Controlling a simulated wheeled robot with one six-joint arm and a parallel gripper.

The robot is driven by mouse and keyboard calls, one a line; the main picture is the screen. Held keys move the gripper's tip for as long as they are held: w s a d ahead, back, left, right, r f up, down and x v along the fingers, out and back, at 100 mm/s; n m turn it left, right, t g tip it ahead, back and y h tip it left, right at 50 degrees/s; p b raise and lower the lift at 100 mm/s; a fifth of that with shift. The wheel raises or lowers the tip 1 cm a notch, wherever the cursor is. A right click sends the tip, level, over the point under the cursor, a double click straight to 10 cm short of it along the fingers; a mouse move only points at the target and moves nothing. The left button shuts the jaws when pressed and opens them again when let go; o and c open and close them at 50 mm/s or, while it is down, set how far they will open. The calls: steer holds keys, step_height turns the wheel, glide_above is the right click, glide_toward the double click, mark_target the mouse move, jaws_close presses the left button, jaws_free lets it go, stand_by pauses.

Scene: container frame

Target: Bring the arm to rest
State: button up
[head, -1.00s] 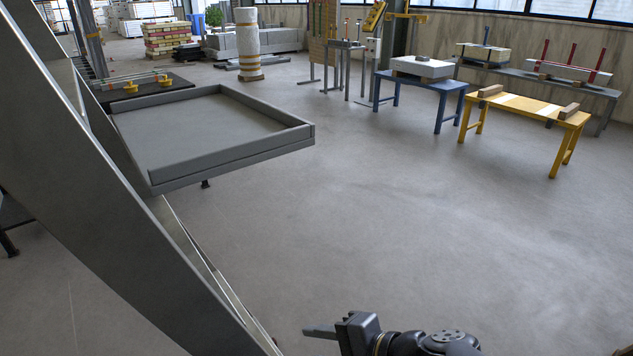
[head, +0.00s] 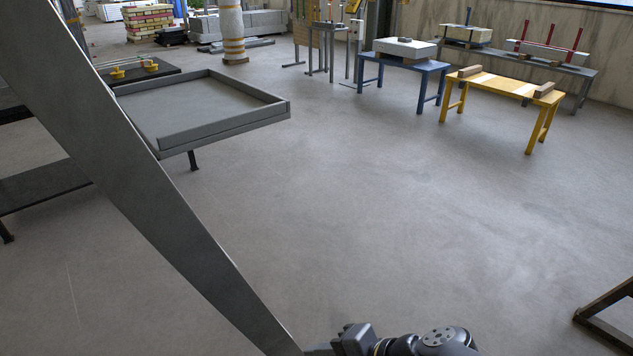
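My gripper (head: 322,349) shows at the bottom middle of the head view, at the end of my dark arm. It points left, and its tip lies close to the lower end of a large grey diagonal beam (head: 165,190) in the picture. I cannot tell whether they touch. The fingers are seen edge-on and partly cut off, so whether they are open or shut is unclear. No object shows at the gripper.
A grey, low-rimmed tray table (head: 225,128) stands at upper left. A blue table (head: 405,62) and a yellow table (head: 503,86) stand at upper right. A dark wooden frame (head: 605,310) shows at lower right. The middle floor is clear.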

steer(key=shift+s+d+n, duration=0.15)
steer(key=shift+s+n, duration=0.15)
steer(key=shift+s, duration=0.55)
steer(key=shift+f, duration=0.1)
